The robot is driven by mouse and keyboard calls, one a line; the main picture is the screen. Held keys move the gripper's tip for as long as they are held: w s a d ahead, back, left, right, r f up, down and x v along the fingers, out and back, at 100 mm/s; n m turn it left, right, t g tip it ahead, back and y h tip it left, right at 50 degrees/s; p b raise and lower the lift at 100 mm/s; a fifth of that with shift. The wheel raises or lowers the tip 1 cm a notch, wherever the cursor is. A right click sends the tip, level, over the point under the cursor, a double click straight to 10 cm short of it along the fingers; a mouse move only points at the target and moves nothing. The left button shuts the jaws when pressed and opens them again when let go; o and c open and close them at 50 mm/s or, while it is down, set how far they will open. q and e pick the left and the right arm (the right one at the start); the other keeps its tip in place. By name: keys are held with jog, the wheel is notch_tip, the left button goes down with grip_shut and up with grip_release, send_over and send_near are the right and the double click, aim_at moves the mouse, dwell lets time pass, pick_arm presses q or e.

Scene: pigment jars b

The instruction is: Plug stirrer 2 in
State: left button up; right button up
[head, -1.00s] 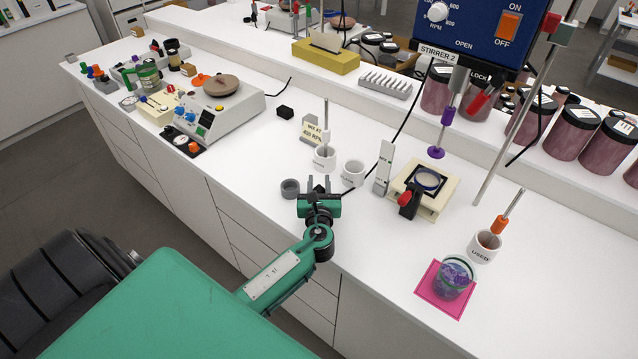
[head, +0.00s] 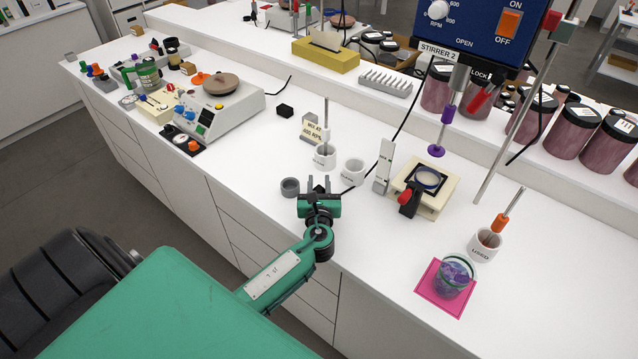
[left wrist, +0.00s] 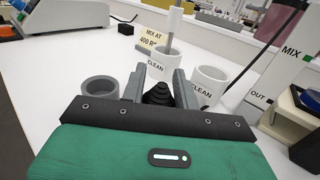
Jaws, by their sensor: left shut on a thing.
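Stirrer 2 (head: 465,30) is a blue unit at the top right, with an orange ON/OFF switch and a "STIRRER 2" label. Its black cord (head: 403,118) hangs to the bench and runs toward my left gripper (head: 319,184). The gripper is low at the bench's front edge. It is shut on a black ribbed, tapered piece, which looks like the cord's plug (left wrist: 158,94); the fingers hide part of it. No socket can be made out for sure; a small black block (head: 285,112) lies on the bench behind. My right gripper is not in view.
A grey ring cup (head: 290,187) and two white "CLEAN" cups (head: 324,158) (head: 353,172) stand close around the gripper. A MIX/OUT sign (head: 384,166) and a cream stand (head: 441,194) are to the right. A hotplate (head: 225,112) is at left.

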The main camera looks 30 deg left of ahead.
pick_arm(q)
jog(key=shift+f+b, duration=0.75)
jog(key=shift+f, duration=0.25)
jog(key=o, duration=1.1)
jog(key=shift+c, duration=0.2)
jog(key=shift+s+d, duration=0.25)
jog(key=shift+s, duration=0.1)
jog(key=b+v, duration=0.3)
jog(key=v, duration=0.9)
jog(key=shift+s+d, duration=0.25)
jog(key=shift+s, duration=0.1)
